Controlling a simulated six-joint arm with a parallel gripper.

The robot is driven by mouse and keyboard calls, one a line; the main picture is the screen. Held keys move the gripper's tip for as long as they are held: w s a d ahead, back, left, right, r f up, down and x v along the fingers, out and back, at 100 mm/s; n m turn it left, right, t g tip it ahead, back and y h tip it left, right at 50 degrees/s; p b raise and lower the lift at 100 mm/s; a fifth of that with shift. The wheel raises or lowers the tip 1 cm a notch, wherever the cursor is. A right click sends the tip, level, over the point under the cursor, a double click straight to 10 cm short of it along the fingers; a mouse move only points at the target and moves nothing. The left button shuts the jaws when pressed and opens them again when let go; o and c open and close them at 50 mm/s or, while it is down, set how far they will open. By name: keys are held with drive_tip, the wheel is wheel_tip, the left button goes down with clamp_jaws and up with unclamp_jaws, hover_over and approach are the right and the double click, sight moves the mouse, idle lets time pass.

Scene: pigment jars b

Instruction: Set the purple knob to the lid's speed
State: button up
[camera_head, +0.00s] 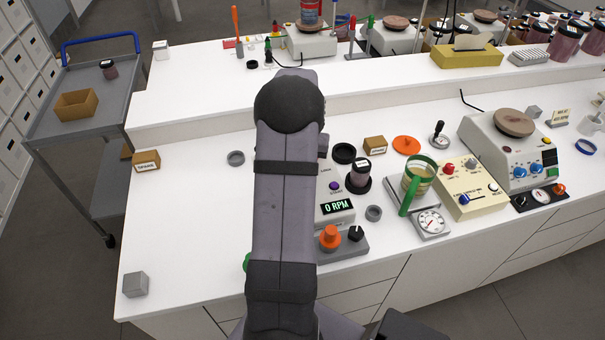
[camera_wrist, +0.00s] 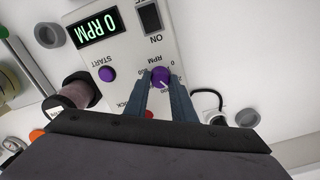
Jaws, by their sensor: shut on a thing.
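The purple knob (camera_wrist: 161,76) sits on the white panel (camera_wrist: 132,59) of a mixer in the wrist view, with small numbers printed around it. A white mark on the knob points to the lower right there. My gripper (camera_wrist: 161,88) has a blue-grey finger on each side of the knob and is shut on it. The display (camera_wrist: 96,31) reads 0 RPM, also in the head view (camera_head: 337,207). A jar (camera_head: 359,173) with a white label on its lid stands on the mixer; the label is too small to read. In the head view my arm hides the knob and gripper.
A purple START button (camera_wrist: 106,74) lies beside the knob, and a black ON switch (camera_wrist: 149,17) is near the display. A red button (camera_wrist: 149,115) is partly hidden by my gripper. A grey ring (camera_wrist: 247,118) lies close by. The bench's left part is mostly clear.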

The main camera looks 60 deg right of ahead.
drive_tip(key=m, duration=0.5)
drive_tip(key=shift+d+r+m, duration=0.1)
drive_tip(key=shift+m, duration=0.3)
idle(0.4)
drive_tip(key=o, duration=1.1)
drive_tip(key=shift+c, duration=0.2)
drive_tip(key=shift+r+b, duration=1.15)
drive_tip(key=shift+r, duration=2.5)
